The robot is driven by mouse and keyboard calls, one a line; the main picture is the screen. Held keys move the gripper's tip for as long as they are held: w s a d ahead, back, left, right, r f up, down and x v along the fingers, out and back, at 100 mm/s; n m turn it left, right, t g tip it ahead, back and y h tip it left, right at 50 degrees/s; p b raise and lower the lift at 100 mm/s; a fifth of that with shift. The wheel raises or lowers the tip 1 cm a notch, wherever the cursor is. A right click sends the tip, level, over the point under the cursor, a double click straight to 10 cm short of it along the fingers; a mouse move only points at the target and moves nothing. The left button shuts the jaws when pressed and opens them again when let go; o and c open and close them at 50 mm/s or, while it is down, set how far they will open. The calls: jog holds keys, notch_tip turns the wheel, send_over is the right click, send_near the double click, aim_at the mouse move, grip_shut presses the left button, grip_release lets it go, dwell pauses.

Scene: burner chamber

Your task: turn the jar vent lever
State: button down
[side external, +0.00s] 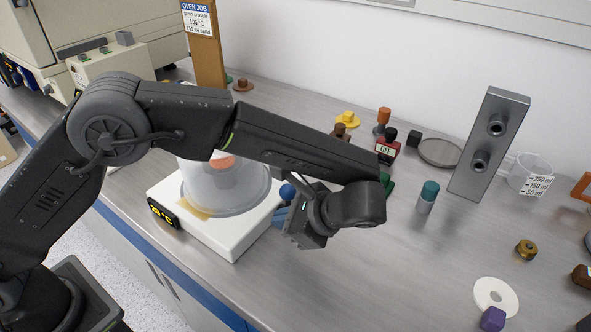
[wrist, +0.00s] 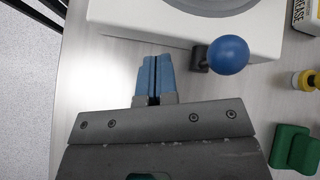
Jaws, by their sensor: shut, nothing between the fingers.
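The vent lever shows as a blue ball knob (side external: 287,191) at the right side of a white base unit (side external: 235,240). In the wrist view the knob (wrist: 228,55) sits on a short dark stem beside the base's edge. A clear jar (side external: 225,190) with something orange inside stands on the base, partly hidden by my arm. My gripper (side external: 281,216) has blue fingers, which are closed together with nothing between them. In the wrist view the fingertips (wrist: 154,60) are left of the knob, apart from it in the picture, near the base's edge.
A green block (wrist: 295,150) lies right of my gripper.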

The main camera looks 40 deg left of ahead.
jog(key=w+a+r+m+g+h, duration=0.1)
jog(key=w+a+r+h, duration=0.2)
jog(key=w+r+h, duration=0.4)
jog(key=w+a+r+m+g+h, duration=0.1)
jog(key=w+a+r+m+h, duration=0.1)
jog(key=w+r+h, duration=0.4)
jog(key=s+f+y, duration=0.1)
jog(key=s+f, duration=0.1)
jog(key=f, duration=0.2)
jog(key=s+d+f+y, duration=0.1)
jog(key=s+f, duration=0.1)
jog(key=f, duration=0.3)
jog(key=shift+s+d+g, duration=0.2)
jog(key=shift+s+g, duration=0.05)
jog(key=shift+g, duration=0.05)
jog(key=shift+s+t, duration=0.3)
jog(key=shift+t, duration=0.1)
